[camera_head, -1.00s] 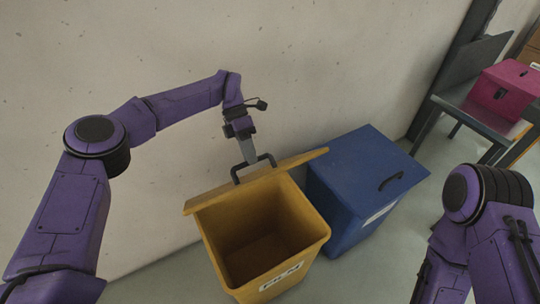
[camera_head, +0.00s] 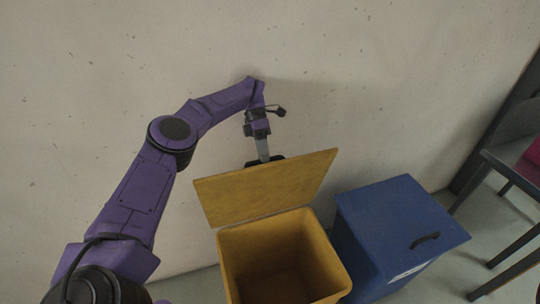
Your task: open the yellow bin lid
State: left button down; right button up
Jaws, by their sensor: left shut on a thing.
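The yellow bin (camera_head: 328,272) stands in the lower middle, its dark inside visible from above. Its yellow lid (camera_head: 266,188) is raised and tilted up at the rear, showing its flat underside. My left gripper (camera_head: 264,157) is behind the lid's upper edge, shut on the lid's black handle (camera_head: 279,158). Most of the handle and the fingertips are hidden by the lid. My right gripper is not in view.
A blue bin (camera_head: 390,222) with a shut lid and black handle stands close on the right. A pale wall rises behind. A dark table (camera_head: 520,160) with a pink box (camera_head: 534,152) stands at the far right.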

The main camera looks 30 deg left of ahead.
pick_arm(q)
jog(key=shift+s+a+f, duration=0.15)
jog(key=shift+a+f, duration=0.1)
jog(key=shift+f, duration=0.3)
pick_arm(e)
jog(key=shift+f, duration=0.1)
pick_arm(q)
jog(key=c, duration=1.4)
grip_release()
jog(key=shift+c, duration=0.2)
jog(key=o, duration=0.3)
jog(key=shift+a+f, duration=0.1)
jog(key=shift+o, duration=0.2)
jog(key=s+d+r+b, duration=0.3)
jog(key=s+r, duration=0.2)
jog(key=r, duration=0.1)
jog(key=s+d+r+b, duration=0.4)
jog(key=s+r, duration=0.2)
jog(key=r, duration=0.1)
jog(key=shift+s+d+r, duration=0.15)
jog(key=shift+s+d, duration=0.1)
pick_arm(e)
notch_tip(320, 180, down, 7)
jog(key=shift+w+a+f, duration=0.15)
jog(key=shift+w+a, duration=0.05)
